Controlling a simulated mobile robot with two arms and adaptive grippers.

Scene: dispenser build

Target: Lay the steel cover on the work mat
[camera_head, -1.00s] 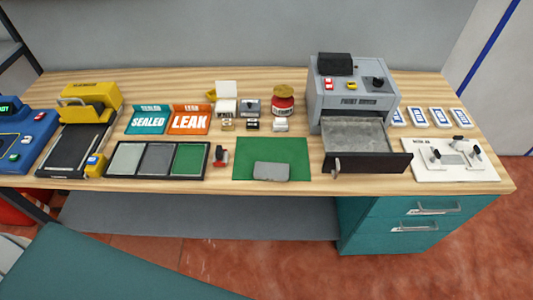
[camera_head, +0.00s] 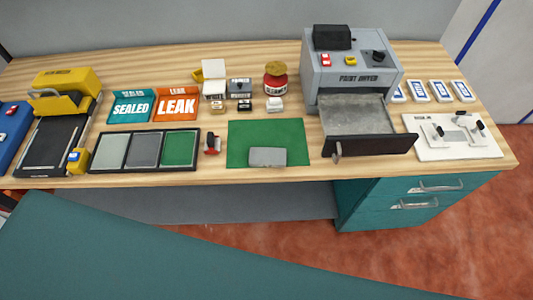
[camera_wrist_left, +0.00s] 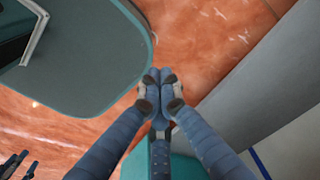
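A grey rounded plate, seemingly the steel cover (camera_head: 267,156), lies flat at the front edge of the green work mat (camera_head: 245,132) in the head view.
A three-section tray (camera_head: 146,168) and a small red-black tool (camera_head: 212,144) sit left of the mat. A grey machine (camera_head: 350,75) with an open drawer (camera_head: 368,146) stands right of it. Small items and a red jar (camera_head: 275,83) stand behind the mat.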

